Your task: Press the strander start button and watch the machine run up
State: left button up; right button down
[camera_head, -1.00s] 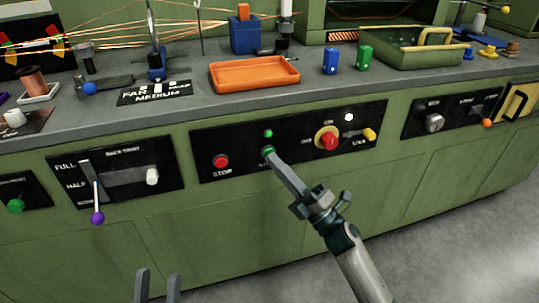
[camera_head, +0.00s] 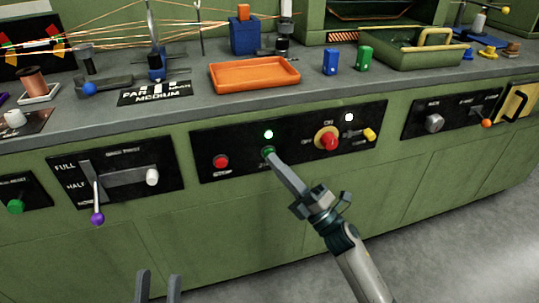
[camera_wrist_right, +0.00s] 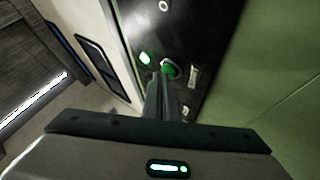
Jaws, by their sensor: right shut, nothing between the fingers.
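The green start button (camera_head: 268,152) is on the black control panel (camera_head: 285,177) on the machine's front. My right gripper (camera_head: 271,156) is shut and empty, its fingertips at the button and seeming to touch it. In the right wrist view the shut fingers (camera_wrist_right: 161,78) meet the green button (camera_wrist_right: 169,71). Above the button a green lamp (camera_head: 268,134) glows brightly. A red stop button (camera_head: 221,161) is to the left. My left gripper (camera_head: 158,285) is open and empty at the bottom edge, apart from the machine.
A red rotary switch (camera_head: 328,140), a yellow knob (camera_head: 369,134) and a lit white lamp (camera_head: 349,117) are right of the button. A lever with a purple knob (camera_head: 97,218) projects at the left. An orange tray (camera_head: 254,74) sits on the counter above.

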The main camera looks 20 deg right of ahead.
jog(key=shift+s, duration=0.5)
jog(key=s+p, duration=0.1)
jog(key=s, duration=0.5)
jog(key=shift+p, duration=0.3)
jog(key=shift+d, duration=0.1)
dwell(0.5)
